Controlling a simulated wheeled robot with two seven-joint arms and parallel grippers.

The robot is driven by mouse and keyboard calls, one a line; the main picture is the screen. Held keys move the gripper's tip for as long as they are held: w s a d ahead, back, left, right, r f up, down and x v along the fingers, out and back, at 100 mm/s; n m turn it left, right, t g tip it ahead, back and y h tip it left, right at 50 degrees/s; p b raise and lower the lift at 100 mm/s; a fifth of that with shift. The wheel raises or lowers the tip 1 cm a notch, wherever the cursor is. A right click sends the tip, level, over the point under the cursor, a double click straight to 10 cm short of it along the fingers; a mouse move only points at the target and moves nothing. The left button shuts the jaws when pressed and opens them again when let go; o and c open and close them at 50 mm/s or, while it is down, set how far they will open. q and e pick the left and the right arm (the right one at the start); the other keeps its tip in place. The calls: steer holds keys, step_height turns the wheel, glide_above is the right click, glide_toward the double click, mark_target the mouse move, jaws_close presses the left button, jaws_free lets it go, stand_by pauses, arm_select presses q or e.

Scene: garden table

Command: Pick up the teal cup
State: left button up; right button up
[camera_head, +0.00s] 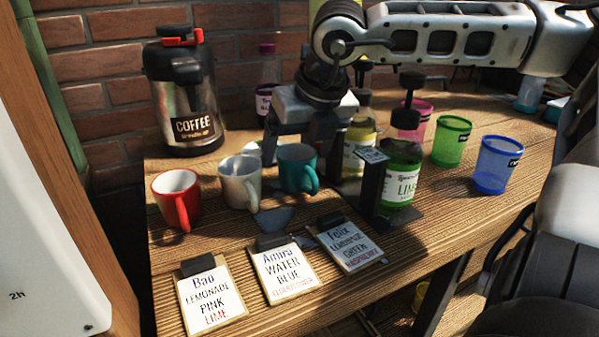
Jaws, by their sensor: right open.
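The teal cup (295,177) stands upright on the wooden table, with its handle toward the front right. My right gripper (297,158) points down at it from above and is open. One finger shows at the cup's left rear and the other at its right; I cannot tell whether either touches it. No lift of the cup shows. My left gripper is not in view.
A white cup (240,186) and a red cup (176,196) stand left of the teal cup. A green lime bottle (401,180) in a dark stand is close on the right. Clipboard cards (285,270) lie in front. A coffee dispenser (187,98) stands behind; green (451,142) and blue (495,166) tumblers stand farther right.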

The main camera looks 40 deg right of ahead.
steer(key=shift+w+f, duration=0.1)
steer(key=shift+f, duration=0.15)
steer(key=c, duration=1.2)
steer(key=shift+o, duration=0.2)
steer(key=shift+r, duration=0.2)
